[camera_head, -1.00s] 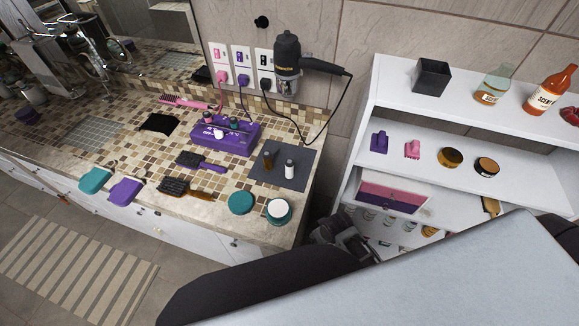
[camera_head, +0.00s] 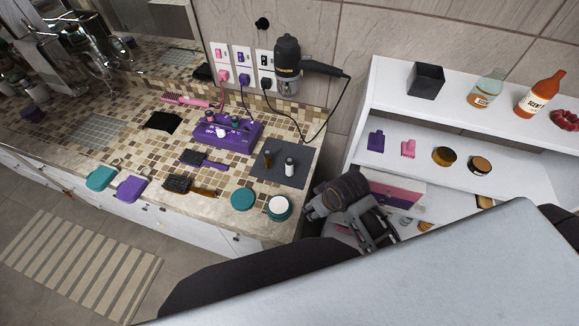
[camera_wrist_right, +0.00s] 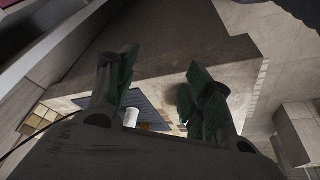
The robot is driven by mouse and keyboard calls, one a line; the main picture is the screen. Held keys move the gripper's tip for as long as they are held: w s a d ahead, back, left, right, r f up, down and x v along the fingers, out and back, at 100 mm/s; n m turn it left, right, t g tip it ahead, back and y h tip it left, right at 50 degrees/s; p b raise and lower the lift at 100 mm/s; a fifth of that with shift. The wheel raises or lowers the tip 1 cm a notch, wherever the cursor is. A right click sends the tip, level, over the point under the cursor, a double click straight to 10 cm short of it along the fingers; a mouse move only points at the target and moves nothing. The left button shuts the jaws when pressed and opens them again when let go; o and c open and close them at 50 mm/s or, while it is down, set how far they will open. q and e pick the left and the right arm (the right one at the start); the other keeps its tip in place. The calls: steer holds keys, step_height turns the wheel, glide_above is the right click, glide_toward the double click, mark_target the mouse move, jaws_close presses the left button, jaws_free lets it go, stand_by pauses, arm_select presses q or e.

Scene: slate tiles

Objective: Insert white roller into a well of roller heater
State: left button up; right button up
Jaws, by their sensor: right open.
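The white roller (camera_head: 289,167), a small upright white cylinder with a darker top, stands on the dark grey mat (camera_head: 290,150) at the counter's right end. A white cylinder on a bluish mat, seemingly the same roller (camera_wrist_right: 131,116), shows in the right wrist view beyond the fingers. The purple roller heater (camera_head: 252,136) stands farther back on the counter, with several rollers in its top; its separate wells are too small to make out. My right gripper (camera_head: 377,230) is open and empty, right of the counter and apart from the roller. My left gripper is out of view.
Teal round containers (camera_head: 279,208) sit at the counter's front edge. A white shelf unit (camera_head: 395,118) is close to my right arm. A hair dryer (camera_head: 288,62) with a hanging cord is behind the mat.

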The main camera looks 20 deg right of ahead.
steer(key=w+a+r+n+y, duration=0.1)
steer(key=w+a+r+n, duration=0.25)
steer(key=a+n, duration=0.3)
steer(key=w+a+r+n+y, duration=0.2)
steer(key=w+a+r+n, duration=0.1)
steer(key=w+a+n, duration=0.3)
step_height(320, 180, up, 9)
steer(key=n+g+h, duration=0.4)
steer(key=n, duration=0.7)
glide_above(290, 160)
steer(key=shift+w+a+f, duration=0.1)
steer(key=shift+a+f, duration=0.05)
steer(key=shift+a, duration=0.1)
steer(key=shift+f, duration=4.3)
steer(key=shift+f, duration=0.1)
steer(key=shift+d+f+b, duration=0.15)
steer(key=shift+f+b, duration=0.35)
steer(key=shift+f, duration=0.35)
steer(key=shift+d+f+b, duration=0.1)
steer(key=shift+f+b, duration=1.55)
steer(key=shift+b, duration=0.55)
